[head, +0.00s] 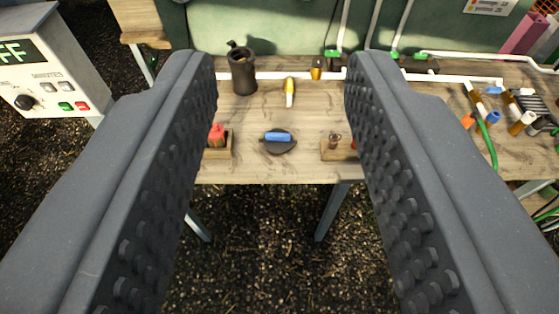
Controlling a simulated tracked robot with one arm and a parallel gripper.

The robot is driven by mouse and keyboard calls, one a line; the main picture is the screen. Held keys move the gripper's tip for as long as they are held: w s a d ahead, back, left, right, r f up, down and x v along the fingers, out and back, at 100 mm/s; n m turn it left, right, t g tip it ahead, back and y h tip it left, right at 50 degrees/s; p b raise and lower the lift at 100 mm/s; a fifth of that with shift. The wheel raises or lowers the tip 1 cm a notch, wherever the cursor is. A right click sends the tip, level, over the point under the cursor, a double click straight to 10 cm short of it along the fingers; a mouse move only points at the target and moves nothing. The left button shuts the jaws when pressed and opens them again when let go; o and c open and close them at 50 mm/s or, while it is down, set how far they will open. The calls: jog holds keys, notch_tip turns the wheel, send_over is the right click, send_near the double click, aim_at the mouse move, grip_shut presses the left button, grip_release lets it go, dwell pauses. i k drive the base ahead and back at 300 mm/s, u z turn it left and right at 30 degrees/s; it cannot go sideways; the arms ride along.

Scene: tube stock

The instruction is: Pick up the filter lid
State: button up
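A dark round lid with a blue bar handle (278,141), apparently the filter lid, lies on the wooden table near its front edge. It shows in the gap between my fingers. My gripper (281,75) is open and empty, with one studded dark finger on each side of the picture. The gripper is in front of and above the table, apart from the lid. A black cylindrical pot (243,72), which may be the filter body, stands open-topped behind and left of the lid.
A wooden block with a red part (217,135) sits left of the lid, and another block (338,151) sits right; fingers partly hide both. Pipes and fittings crowd the right. A control box (45,62) stands left.

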aim_at(275, 141)
jog(key=z, duration=0.05)
jog(key=i, duration=1.1)
jog(key=u, duration=0.6)
